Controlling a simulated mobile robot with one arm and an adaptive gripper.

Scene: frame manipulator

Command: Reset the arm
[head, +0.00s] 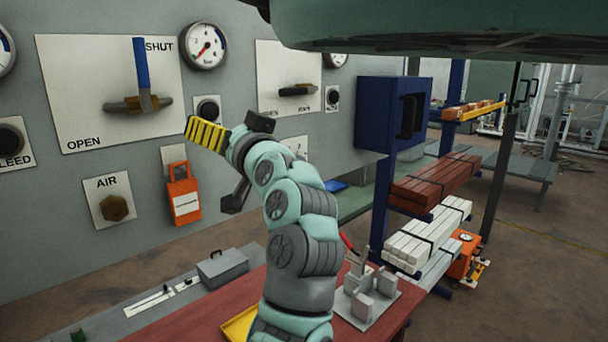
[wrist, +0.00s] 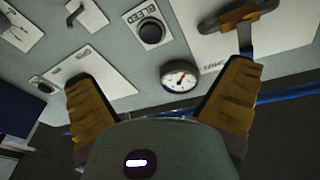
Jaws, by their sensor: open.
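My gripper (wrist: 160,105) shows in the wrist view with two yellow ribbed fingers spread wide and nothing between them. In the head view my arm rises from the lower middle, and my gripper (head: 207,133) is raised in front of the grey wall panel, its yellow finger toward the left. It overlaps the panel below the blue-handled valve (head: 142,75) in the picture. The gap between gripper and panel cannot be told. The valve handle points up toward the word SHUT. The wrist view shows the panel tilted, with a round gauge (wrist: 180,77) between the fingers.
An orange lockout tag (head: 184,192) hangs on the panel near the AIR knob (head: 114,208). A blue cabinet (head: 385,115) and racks of beams (head: 434,185) stand at right.

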